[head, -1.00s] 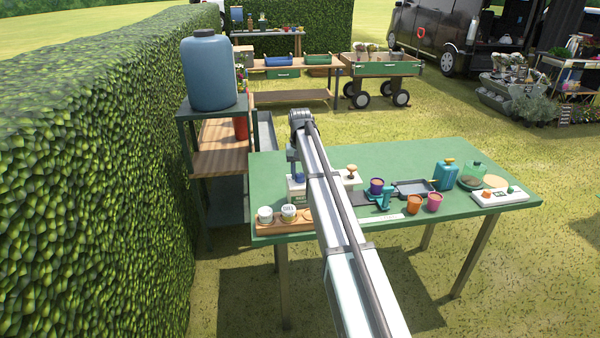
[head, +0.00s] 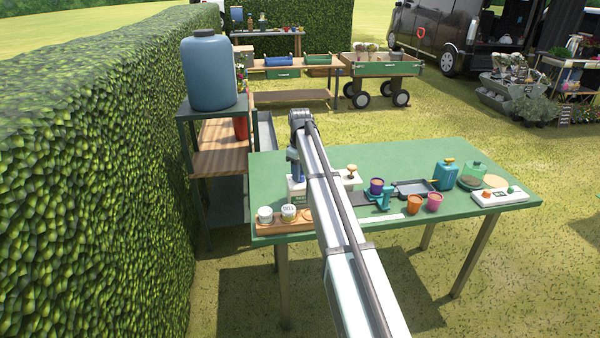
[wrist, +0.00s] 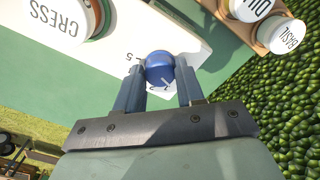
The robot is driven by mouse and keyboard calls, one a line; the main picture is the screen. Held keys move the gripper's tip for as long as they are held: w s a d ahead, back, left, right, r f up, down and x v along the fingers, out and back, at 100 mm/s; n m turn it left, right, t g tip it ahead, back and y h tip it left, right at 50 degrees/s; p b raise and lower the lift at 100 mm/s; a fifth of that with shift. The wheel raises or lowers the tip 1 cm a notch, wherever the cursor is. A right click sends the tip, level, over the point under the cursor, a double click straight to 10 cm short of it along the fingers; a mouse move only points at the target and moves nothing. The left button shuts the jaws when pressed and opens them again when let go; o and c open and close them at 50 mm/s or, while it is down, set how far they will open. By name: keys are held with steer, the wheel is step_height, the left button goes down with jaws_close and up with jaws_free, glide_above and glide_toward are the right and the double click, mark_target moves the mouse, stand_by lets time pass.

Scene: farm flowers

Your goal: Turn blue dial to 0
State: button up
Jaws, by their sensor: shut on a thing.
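Part of the scale is hidden behind the dial and fingers. In the head view my gripper (head: 295,172) is over the white box (head: 297,190) on the green table, and my arm hides the dial.
A round CRESS label (wrist: 58,18) and a BASIL lid (wrist: 289,37) show near the panel. On the green table (head: 400,155), white-lidded jars (head: 288,211) stand in a wooden rack. A hedge (head: 100,170) lines the left.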

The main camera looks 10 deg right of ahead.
steer(key=shift+n, duration=0.4)
steer(key=o, duration=1)
steer(key=shift+o, duration=0.2)
step_height(320, 180, up, 14)
steer(key=shift+f, duration=0.15)
